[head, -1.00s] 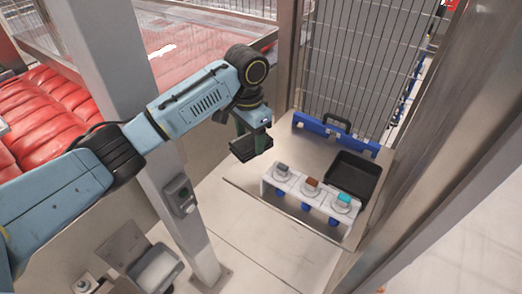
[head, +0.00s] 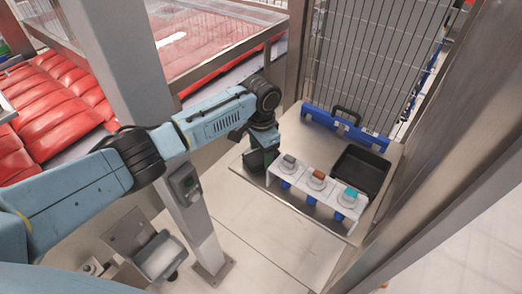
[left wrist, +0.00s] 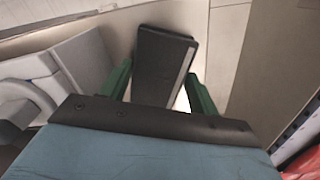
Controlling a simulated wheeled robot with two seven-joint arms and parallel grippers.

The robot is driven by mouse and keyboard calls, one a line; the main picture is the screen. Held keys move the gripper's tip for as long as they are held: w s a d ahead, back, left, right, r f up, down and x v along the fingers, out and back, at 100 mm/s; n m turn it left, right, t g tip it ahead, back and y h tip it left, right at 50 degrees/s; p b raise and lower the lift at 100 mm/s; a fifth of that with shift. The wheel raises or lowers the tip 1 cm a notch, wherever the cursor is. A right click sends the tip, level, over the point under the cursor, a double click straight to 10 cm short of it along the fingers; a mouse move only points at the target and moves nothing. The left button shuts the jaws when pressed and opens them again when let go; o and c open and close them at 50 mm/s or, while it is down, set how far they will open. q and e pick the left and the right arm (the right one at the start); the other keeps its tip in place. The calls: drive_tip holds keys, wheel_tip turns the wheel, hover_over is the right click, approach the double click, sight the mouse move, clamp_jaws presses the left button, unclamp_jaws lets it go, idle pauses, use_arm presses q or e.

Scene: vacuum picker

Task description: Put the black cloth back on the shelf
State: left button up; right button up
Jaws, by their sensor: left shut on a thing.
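My left gripper (head: 263,150) is shut on the black cloth (head: 256,165), which looks like a flat dark rectangle. The cloth is at the left end of the metal shelf (head: 318,223), just left of the white rack. I cannot tell whether it touches the shelf surface. In the left wrist view the black cloth (left wrist: 163,62) sits between the green fingers (left wrist: 160,88), with a pale strip along its right edge. My right gripper is not in view.
The white rack (head: 335,203) holds grey, brown and teal-topped pieces. A black tray (head: 361,170) lies behind it, and a blue bar (head: 345,131) runs along the mesh fence. A grey post (head: 135,85) stands close to my left arm.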

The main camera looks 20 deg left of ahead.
sight(261, 154)
use_arm(q)
drive_tip(key=shift+f, duration=0.15)
drive_tip(key=o, duration=0.9)
wheel_tip(261, 154, up, 12)
drive_tip(key=shift+r+p, duration=0.25)
drive_tip(key=shift+p, duration=0.2)
